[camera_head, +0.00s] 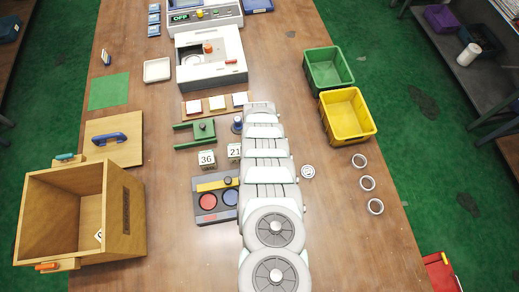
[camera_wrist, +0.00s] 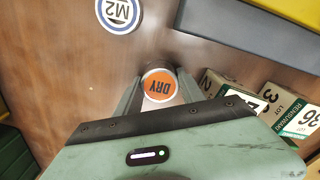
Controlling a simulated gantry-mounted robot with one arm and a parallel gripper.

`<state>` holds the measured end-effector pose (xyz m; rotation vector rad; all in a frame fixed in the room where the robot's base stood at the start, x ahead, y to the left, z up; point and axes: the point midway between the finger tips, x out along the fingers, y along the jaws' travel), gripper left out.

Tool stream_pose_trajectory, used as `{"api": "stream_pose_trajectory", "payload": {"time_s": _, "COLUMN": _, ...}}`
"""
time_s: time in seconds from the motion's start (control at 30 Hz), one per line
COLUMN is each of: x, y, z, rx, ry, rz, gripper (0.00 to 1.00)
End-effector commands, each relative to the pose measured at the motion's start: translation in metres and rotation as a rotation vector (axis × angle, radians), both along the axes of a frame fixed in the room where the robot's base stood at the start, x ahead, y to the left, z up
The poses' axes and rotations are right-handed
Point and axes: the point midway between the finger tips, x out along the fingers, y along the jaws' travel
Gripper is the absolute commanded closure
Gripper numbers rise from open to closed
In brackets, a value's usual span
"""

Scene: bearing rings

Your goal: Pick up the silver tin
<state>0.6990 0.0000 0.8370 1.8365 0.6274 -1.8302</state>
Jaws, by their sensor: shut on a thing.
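The silver tin (camera_wrist: 160,85) shows in the wrist view as a small round can with a silver rim and an orange top marked "DRY". My gripper (camera_wrist: 160,78) has one finger on each side of the tin and is shut on it. The tin's lower part is hidden by its top and my gripper body. In the head view my arm covers both the gripper and the tin. Whether the tin touches the table cannot be told.
Number boxes 36 (camera_head: 206,157) and 21 (camera_head: 234,151) and a button panel (camera_head: 210,202) stand left of my arm. A yellow bin (camera_head: 352,132) and several rings lie right.

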Motion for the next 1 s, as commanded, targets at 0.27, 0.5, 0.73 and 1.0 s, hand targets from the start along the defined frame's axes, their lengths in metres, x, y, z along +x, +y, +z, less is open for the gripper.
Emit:
{"api": "stream_pose_trajectory", "payload": {"time_s": 0.27, "x": 0.0, "y": 0.0, "z": 0.001, "rx": 0.001, "ry": 0.001, "rz": 0.0, "gripper": 0.96}}
{"api": "stream_pose_trajectory", "payload": {"time_s": 0.5, "x": 0.003, "y": 0.001, "z": 0.014, "rx": 0.002, "ry": -0.004, "rz": 0.0, "gripper": 0.96}}
{"api": "stream_pose_trajectory", "payload": {"time_s": 0.73, "x": 0.003, "y": -0.001, "z": 0.042, "rx": 0.0, "ry": -0.003, "rz": 0.002, "gripper": 0.96}}
{"api": "stream_pose_trajectory", "payload": {"time_s": 1.0, "x": 0.002, "y": -0.002, "z": 0.089, "rx": -0.003, "ry": -0.002, "rz": 0.0, "gripper": 0.96}}
